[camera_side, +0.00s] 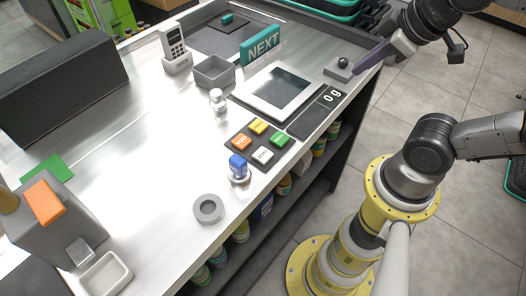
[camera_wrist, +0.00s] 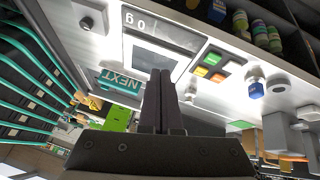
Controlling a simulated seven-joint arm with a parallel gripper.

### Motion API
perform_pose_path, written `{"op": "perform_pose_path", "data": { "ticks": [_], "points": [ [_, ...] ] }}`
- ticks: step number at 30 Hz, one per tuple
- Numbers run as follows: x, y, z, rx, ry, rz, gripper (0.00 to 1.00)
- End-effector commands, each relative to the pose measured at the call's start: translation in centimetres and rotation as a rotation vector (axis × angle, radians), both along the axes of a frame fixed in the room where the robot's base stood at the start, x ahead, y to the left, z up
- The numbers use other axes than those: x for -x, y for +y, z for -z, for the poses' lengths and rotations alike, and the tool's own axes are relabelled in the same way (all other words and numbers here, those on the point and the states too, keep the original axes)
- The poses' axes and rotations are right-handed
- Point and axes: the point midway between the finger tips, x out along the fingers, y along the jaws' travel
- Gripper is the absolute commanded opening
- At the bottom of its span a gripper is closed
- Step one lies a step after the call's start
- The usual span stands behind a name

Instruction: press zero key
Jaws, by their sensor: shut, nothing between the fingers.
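A dark pad with several coloured keys (camera_side: 262,142) lies on the counter in front of the scale; I see orange, yellow, green and white keys. Their labels are too small to read. The pad also shows in the wrist view (camera_wrist: 214,66). The scale (camera_side: 275,90) has a pale plate with a dark square, and its separate dark display (camera_side: 318,112) reads 0 g. My gripper (camera_side: 357,71) is shut and empty, at the counter's far right edge, beside a grey block with a dark knob (camera_side: 340,68). Its fingers show in the wrist view (camera_wrist: 162,80), well apart from the keys.
A blue-capped jar (camera_side: 238,167) stands close beside the key pad, with a grey ring (camera_side: 209,208) nearer the front. A white bottle (camera_side: 218,103), an open grey box (camera_side: 213,72) and a NEXT sign (camera_side: 261,45) stand behind. The left middle counter is clear.

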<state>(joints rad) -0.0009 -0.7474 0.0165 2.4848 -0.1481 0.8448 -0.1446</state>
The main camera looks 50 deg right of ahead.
Motion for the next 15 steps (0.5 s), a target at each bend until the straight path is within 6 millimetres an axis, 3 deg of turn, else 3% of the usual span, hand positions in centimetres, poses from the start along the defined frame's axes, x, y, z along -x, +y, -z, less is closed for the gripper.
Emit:
{"op": "perform_pose_path", "data": {
  "ticks": [4,8,11,15],
  "points": [
    [-2.4,-1.7,-0.2,0.28,0.02,-0.244,0.0],
    [-5.2,-1.2,-0.2,0.532,0.041,-0.529,0.0],
    [-7.6,0.5,0.0,0.721,0.046,-0.774,0.0],
    [-10.1,4.4,0.7,0.95,0.031,-1.099,0.0]
  ]
}}
